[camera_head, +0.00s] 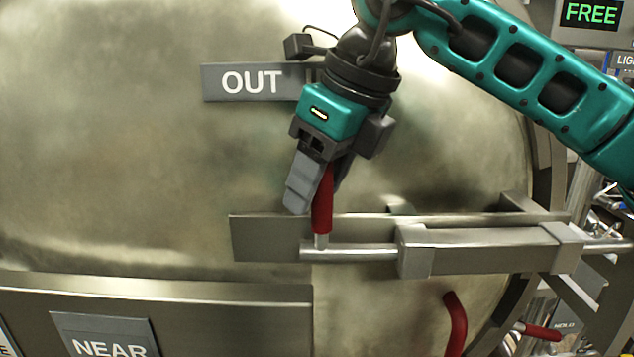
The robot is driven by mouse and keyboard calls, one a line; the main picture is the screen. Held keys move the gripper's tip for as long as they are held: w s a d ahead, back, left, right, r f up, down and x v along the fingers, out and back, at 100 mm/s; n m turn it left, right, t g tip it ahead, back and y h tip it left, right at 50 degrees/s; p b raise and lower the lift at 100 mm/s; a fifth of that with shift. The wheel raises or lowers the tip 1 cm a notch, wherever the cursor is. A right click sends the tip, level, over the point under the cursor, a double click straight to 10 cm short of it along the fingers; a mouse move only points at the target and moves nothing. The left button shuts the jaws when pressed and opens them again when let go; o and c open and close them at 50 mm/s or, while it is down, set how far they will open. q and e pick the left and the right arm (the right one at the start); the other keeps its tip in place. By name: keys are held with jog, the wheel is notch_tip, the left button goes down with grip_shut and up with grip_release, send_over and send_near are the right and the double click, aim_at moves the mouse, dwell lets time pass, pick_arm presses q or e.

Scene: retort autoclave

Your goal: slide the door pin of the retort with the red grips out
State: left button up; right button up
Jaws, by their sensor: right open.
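The retort door (120,130) is a large, dull metal disc that fills most of the head view. The door pin (355,252) is a silver rod lying level in a bracket with metal guide blocks (430,250). A red grip (322,205) stands upright from the pin's left end. My right gripper (318,195) comes down from above, with its open fingers around the upper part of the red grip. The near finger hides part of the grip, so contact cannot be told. My left gripper is not in view.
A grey "OUT" plate (250,82) is on the door behind my right wrist. A "NEAR" plate (102,335) is at the lower left. A curved red handle (456,322) and another red grip (540,332) are lower right. A display (592,13) reads "FREE".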

jog(key=shift+f, duration=0.1)
jog(key=shift+c, duration=0.5)
grip_shut()
